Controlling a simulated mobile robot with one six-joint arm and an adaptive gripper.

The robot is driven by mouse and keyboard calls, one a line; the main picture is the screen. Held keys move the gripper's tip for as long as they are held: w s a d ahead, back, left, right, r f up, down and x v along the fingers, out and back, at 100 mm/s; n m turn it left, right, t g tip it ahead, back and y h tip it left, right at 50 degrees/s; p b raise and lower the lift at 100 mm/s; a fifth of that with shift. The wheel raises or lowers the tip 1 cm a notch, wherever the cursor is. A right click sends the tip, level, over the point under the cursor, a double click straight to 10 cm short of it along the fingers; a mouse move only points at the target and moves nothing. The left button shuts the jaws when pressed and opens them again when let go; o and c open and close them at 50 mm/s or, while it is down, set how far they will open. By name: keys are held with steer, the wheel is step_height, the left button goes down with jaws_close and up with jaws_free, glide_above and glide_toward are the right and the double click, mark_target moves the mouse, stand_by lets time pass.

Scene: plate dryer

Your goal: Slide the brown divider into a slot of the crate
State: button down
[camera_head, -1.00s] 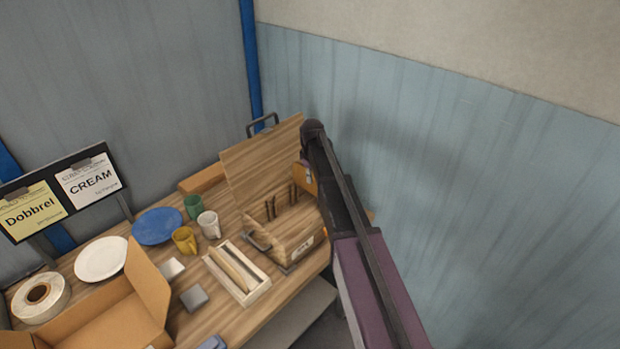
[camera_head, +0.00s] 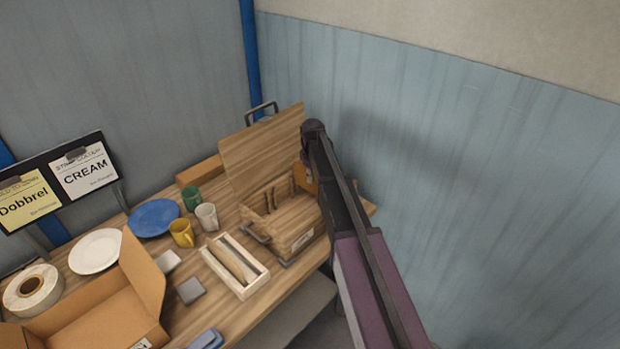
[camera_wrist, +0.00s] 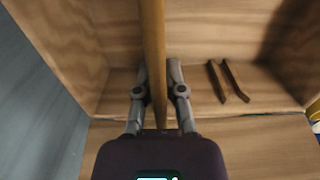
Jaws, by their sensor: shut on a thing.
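The brown divider (camera_wrist: 153,45) is a thin upright board seen edge-on in the wrist view. My gripper (camera_wrist: 157,92) is shut on it, one finger on each side. In the head view the divider (camera_head: 306,183) shows as an orange-brown patch at the right end of the open wooden crate (camera_head: 292,242), mostly behind my arm. In the wrist view the divider is over the crate interior (camera_wrist: 120,90), with a pair of dark slot strips (camera_wrist: 230,82) to its right. I cannot tell whether its lower edge is in a slot.
The raised wooden lid (camera_head: 262,150) stands behind the crate. A white tray (camera_head: 240,285), white mug (camera_head: 206,216), yellow mug (camera_head: 181,233) and green mug (camera_head: 191,198) are to its left. A blue wall (camera_head: 460,180) is close on the right.

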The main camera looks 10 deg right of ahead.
mark_target(312, 193)
steer(key=shift+f+b, duration=2.8)
steer(key=shift+f, duration=0.15)
steer(key=shift+f, duration=0.15)
steer(key=c, duration=0.7)
jaws_free()
steer(key=shift+o, duration=0.2)
